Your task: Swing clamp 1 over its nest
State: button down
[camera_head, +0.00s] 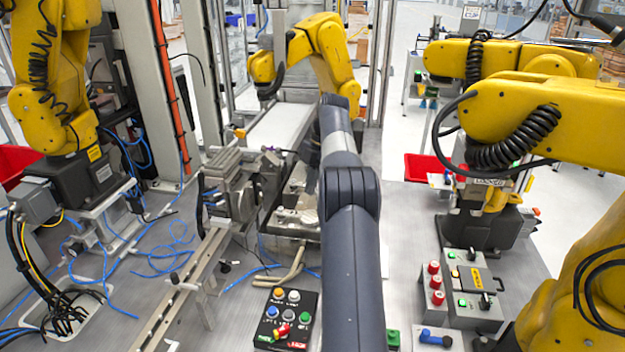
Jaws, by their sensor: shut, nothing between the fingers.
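A grey metal fixture (238,190) stands left of my forearm, on the bench. Small dark clamp parts (272,172) sit at its right side. No number is readable, so I cannot tell which part is clamp 1 or which is its nest. My dark grey arm reaches from the bottom centre up past the fixture. My gripper (310,158) shows only as a small dark shape left of the arm, near the handle. It is shut and empty; contact with the handle cannot be told.
A button box (285,318) lies in front of the fixture, left of my arm. A grey control box (470,290) with red knobs stands at right. Yellow robot arms (545,125) flank the bench. A metal rail (175,300) and blue hoses (165,262) lie at left.

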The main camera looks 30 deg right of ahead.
jog(key=shift+d+r, duration=0.2)
jog(key=shift+r, duration=0.35)
jog(key=shift+f, duration=0.1)
send_over(308, 219)
notch_tip(308, 219, down, 5)
jog(key=shift+w+r+b, duration=0.1)
jog(key=shift+b, duration=0.2)
jog(key=a+f+m+t+b, duration=0.2)
jog(key=a+f+m+b, duration=0.3)
jog(key=a+m, duration=0.2)
jog(key=shift+w+a+t+h+b, duration=0.15)
jog(key=shift+a+t+h+b, duration=0.15)
jog(key=shift+a, duration=0.55)
jog(key=shift+m, duration=0.3)
